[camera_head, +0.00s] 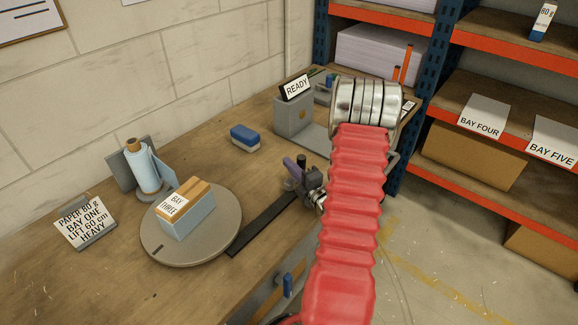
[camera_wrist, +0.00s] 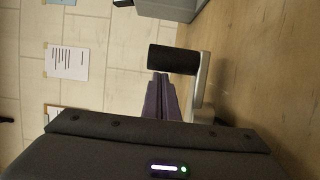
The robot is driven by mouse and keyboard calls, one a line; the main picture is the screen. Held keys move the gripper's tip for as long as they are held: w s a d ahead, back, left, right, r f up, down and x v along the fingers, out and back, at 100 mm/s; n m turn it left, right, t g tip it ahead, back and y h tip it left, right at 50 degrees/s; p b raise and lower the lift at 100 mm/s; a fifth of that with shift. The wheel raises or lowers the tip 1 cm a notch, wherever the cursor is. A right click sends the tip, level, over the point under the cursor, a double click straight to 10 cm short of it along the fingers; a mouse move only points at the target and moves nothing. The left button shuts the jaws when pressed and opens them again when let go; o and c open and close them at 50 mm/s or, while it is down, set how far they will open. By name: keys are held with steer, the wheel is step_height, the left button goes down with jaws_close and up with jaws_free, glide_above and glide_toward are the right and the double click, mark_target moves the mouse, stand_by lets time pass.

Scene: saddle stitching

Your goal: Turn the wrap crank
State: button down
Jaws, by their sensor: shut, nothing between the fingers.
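The crank shows in the wrist view as an upright black handle (camera_wrist: 173,60) on a flat silver arm (camera_wrist: 203,84), close over the table. My gripper (camera_wrist: 160,77) has purple fingers, closed together and empty. Their tips are right at the near side of the black handle; I cannot tell whether they touch it. In the head view my gripper (camera_head: 292,168) is low over the table, left of my red sleeved arm. The crank is hard to make out there among the dark wrist parts.
A grey turntable (camera_head: 226,232) holds a box labelled BAY THREE (camera_head: 193,226). A black strip (camera_head: 262,226) runs from it toward my gripper. A grey box with a READY sign (camera_head: 293,115) and a blue block (camera_head: 244,138) stand behind. Shelving (camera_head: 470,39) is at right.

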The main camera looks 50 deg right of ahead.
steer(key=v, duration=1.3)
steer(key=shift+s+f, duration=0.1)
steer(key=shift+s, duration=0.2)
